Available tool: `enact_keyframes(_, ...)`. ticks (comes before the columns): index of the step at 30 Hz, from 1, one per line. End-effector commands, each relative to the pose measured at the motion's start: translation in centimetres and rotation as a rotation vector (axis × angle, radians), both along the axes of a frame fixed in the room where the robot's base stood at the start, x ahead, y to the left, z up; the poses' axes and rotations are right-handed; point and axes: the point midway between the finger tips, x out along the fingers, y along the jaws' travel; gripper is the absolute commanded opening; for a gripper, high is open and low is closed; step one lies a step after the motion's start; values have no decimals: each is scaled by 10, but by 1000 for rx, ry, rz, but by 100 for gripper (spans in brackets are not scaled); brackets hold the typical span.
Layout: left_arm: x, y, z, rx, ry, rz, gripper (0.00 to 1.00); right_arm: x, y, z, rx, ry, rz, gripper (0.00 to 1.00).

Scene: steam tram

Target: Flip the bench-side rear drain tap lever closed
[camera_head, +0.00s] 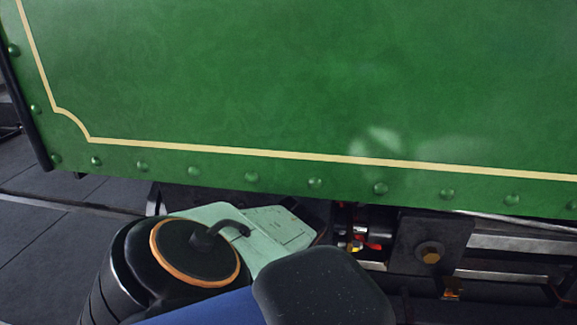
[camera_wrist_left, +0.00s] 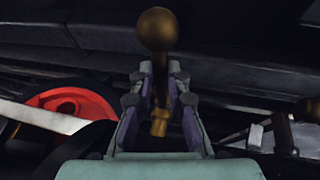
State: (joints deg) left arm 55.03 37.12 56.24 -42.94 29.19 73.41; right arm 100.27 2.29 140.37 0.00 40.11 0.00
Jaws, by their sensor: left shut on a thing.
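In the left wrist view, a brass tap lever with a round ball knob (camera_wrist_left: 155,30) stands up in the picture from a brass fitting (camera_wrist_left: 161,123). My left gripper (camera_wrist_left: 160,88) has its two purple-lined fingers on either side of the lever's stem, shut on it below the knob. In the head view, the pale green body of my left gripper (camera_head: 272,236) reaches under the green panel. Its fingertips and the held lever are hidden there. Whether the tap is open or closed cannot be told. My right gripper is not in view.
The large green riveted panel (camera_head: 300,90) hangs just above my left gripper. In the wrist view, a red wheel-like part (camera_wrist_left: 75,108) lies left and another brass fitting (camera_wrist_left: 283,132) right. A dark bracket with a brass bolt (camera_head: 430,252) stands to the right in the head view.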

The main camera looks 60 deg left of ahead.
Motion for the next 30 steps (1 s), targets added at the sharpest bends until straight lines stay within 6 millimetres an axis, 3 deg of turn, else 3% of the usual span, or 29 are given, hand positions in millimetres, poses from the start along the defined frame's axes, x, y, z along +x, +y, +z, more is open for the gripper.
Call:
enact_keyframes(8,-5,3,0,2,8,4,0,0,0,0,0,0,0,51)
enact_keyframes(9,-5,2,0,3,9,4,17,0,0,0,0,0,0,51)
enact_keyframes(17,-5,1,0,1,7,2,38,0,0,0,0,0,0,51)
enact_keyframes(30,-7,0,6,0,5,5,38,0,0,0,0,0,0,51)
